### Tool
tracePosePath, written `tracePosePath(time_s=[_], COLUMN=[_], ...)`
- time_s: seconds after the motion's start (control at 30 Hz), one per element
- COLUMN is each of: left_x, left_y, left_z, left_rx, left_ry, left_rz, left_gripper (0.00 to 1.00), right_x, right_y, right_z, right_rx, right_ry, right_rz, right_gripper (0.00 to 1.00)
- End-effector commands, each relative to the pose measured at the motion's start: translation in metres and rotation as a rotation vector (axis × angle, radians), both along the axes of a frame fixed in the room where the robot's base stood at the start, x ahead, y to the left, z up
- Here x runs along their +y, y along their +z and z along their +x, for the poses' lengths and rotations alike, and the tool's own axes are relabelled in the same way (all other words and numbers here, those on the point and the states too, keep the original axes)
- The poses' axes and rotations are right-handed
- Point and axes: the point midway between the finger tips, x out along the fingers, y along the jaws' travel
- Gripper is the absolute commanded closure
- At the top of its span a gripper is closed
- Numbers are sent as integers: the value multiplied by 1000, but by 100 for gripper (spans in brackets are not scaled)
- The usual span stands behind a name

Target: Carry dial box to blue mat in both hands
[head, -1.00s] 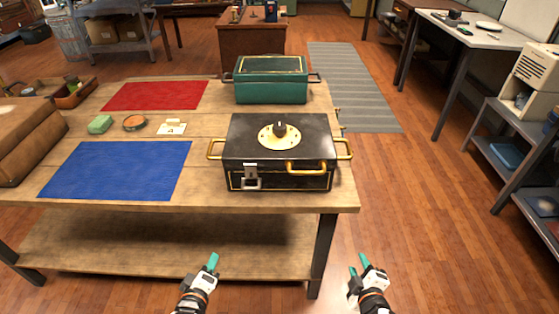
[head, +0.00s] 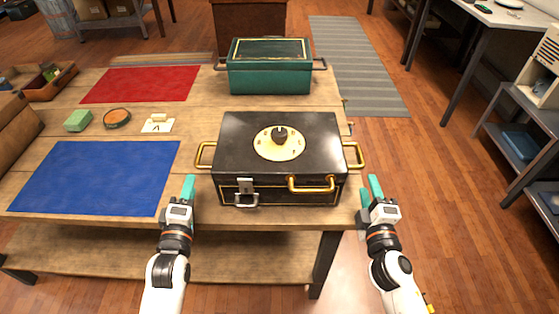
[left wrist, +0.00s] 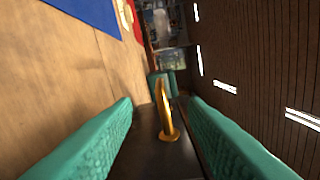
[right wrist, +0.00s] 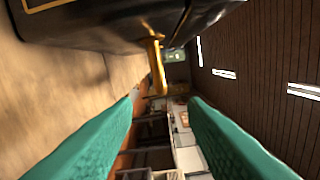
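The dial box (head: 235,140) is black with gold trim, a round dial on its lid and a gold handle on each side. It sits on the wooden table, right of the blue mat (head: 95,178). My left gripper (head: 188,188) is at the box's left front, short of the left handle (head: 204,155). In the left wrist view its fingers are apart, with the gold handle (left wrist: 163,108) ahead between them. My right gripper (head: 370,190) is at the right front, short of the right handle (head: 354,155). Its fingers are apart, with the handle (right wrist: 156,65) ahead in the right wrist view.
A green box (head: 270,70) stands behind the dial box. A red mat (head: 138,84) lies at the back left. The blue mat is bare.

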Motion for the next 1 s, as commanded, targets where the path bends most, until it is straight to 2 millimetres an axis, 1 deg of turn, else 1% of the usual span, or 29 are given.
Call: tracePosePath(time_s=[0.17,0.27,0.37,0.6,0.8,0.9,1.0], left_x=[0,0,0,0,-1,-1,-1], left_y=[0,0,0,0,1,0,0], left_z=[1,6,18,64,98,109,116], left_rx=[0,0,-1,0,0,1,0], left_ry=[0,0,0,0,0,0,-1], left_rz=[0,1,0,2,1,2,1], left_gripper=[60,60,60,60,60,60,60], right_x=[0,0,0,0,0,-1,0], right_y=[0,0,0,0,0,-1,-1], right_z=[1,6,18,64,98,109,116], right_rx=[1,0,-1,-1,-1,1,1], right_ry=[0,0,0,0,0,-1,0], right_rz=[1,1,0,0,1,1,2], right_gripper=[61,61,61,61,61,61,61])
